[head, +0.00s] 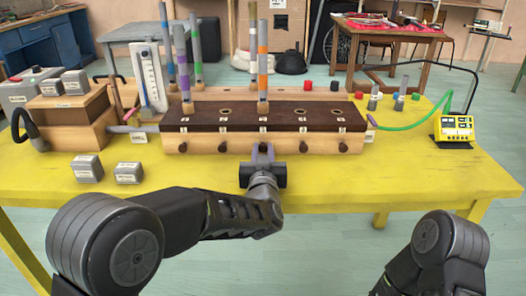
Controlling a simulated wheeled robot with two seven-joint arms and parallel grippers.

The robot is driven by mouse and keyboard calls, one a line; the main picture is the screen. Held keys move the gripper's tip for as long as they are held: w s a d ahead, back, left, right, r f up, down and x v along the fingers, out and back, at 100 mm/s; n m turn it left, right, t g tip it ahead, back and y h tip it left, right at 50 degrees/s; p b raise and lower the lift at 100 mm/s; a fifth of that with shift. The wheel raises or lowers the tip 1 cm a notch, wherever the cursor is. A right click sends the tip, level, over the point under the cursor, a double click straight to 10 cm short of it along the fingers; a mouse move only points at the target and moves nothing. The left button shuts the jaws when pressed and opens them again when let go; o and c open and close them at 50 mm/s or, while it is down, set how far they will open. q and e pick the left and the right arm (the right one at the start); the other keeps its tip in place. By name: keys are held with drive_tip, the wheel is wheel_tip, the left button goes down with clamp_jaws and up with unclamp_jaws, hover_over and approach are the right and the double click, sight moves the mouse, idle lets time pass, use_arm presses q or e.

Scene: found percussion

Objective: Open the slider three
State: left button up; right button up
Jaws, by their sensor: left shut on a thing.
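A long wooden box (285,142) with a dark brown top (243,122) stands on the yellow table. A row of dark knobs runs along its front: the first (183,149) and second (222,148) are left of my left gripper, others (303,147) right of it. My left gripper (262,152) is at the middle position, third from the left, shut on the slider three knob there. Its fingers hide that knob, so how far the slider is out cannot be told. A tube with an orange band (263,60) stands upright above the third position. My right gripper is out of view.
Small grey blocks (87,168) lie left of my left gripper. A wooden stepped case (70,115) stands at the left end, a yellow meter (453,127) with a green cable at the right. The front right tabletop is clear.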

use_arm(q)
clamp_jaws()
idle(0.8)
